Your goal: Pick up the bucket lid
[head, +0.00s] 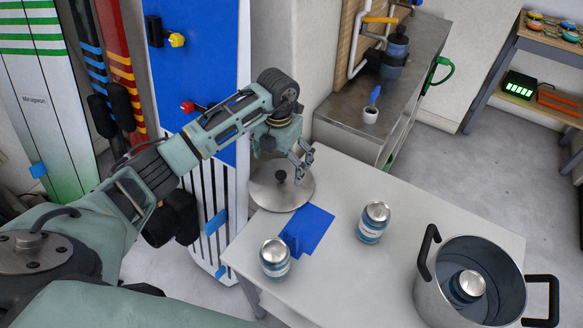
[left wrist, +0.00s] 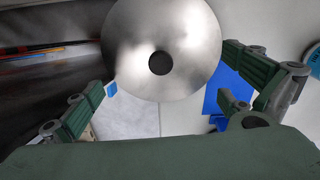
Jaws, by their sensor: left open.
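The bucket lid (head: 268,190) is a round silver metal disc with a dark knob in its middle. It lies at the left end of the white table (head: 385,222), near the edge. In the left wrist view the lid (left wrist: 185,35) fills the top middle, its knob facing the camera. My left gripper (head: 302,166) is just above and beside the lid in the head view. In the left wrist view its fingers (left wrist: 165,95) are spread wide, with nothing between them. The bucket (head: 440,300) is a large silver pot with black handles at the table's right end, uncovered. My right gripper is not seen.
Two blue cans with silver tops (head: 374,221) (head: 275,257) stand on the table near a flat blue sheet (head: 307,229). Another can (head: 466,287) is inside the bucket. A metal counter (head: 385,95) stands behind; a blue board (head: 200,60) is at the left.

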